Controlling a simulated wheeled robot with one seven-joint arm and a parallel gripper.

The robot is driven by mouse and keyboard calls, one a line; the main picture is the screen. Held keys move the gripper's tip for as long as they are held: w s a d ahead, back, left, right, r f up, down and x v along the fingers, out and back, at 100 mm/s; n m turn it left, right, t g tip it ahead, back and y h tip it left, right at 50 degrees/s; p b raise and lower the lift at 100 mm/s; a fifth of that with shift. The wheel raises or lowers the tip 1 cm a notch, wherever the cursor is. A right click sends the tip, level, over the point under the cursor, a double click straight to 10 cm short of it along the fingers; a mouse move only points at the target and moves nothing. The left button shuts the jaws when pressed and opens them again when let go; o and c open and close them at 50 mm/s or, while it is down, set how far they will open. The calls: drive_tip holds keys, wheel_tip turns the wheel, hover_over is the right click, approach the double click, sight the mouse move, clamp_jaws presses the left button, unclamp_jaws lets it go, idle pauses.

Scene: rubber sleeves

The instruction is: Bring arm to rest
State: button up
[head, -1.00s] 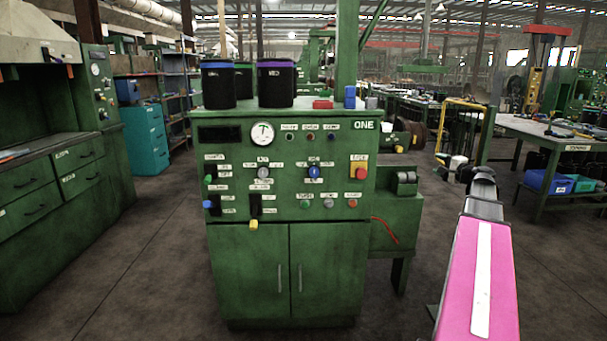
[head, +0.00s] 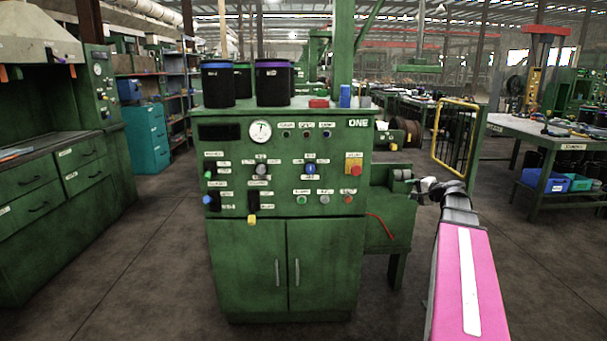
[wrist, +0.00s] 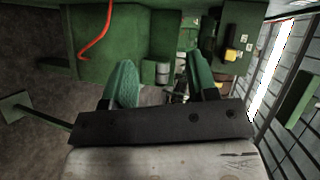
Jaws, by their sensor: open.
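My pink-cased arm (head: 468,285) reaches up from the lower right in the head view. My gripper (head: 422,190) is at its far end, small and partly hidden by the wrist, just right of the green machine's side box. In the wrist view my gripper (wrist: 163,72) shows two green fingers spread apart with nothing held between them. The green machine (head: 285,265), marked ONE, stands in the middle of the head view with a gauge, knobs and switches on its front.
Black sleeves (head: 273,84) stand on the machine's top with a red block (head: 319,103) and a blue block (head: 345,96). A workbench (head: 550,130) stands at right. Floor between is clear.

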drive_tip(key=s+a+f+n+g, duration=0.3)
drive_tip(key=s+a+f+g, duration=0.15)
drive_tip(key=a+f, duration=0.6)
drive_tip(key=s+a+f+n+g+h, duration=0.3)
drive_tip(key=s+a+f, duration=0.3)
drive_tip(key=s+f, duration=0.3)
drive_tip(key=s+a+f+n+g+h, duration=0.4)
drive_tip(key=s+a+f+g, duration=0.1)
drive_tip(key=s+f, duration=0.4)
drive_tip(key=shift+s+a+f+h, duration=0.4)
drive_tip(key=shift+s+a, duration=0.1)
drive_tip(key=shift+s, duration=0.25)
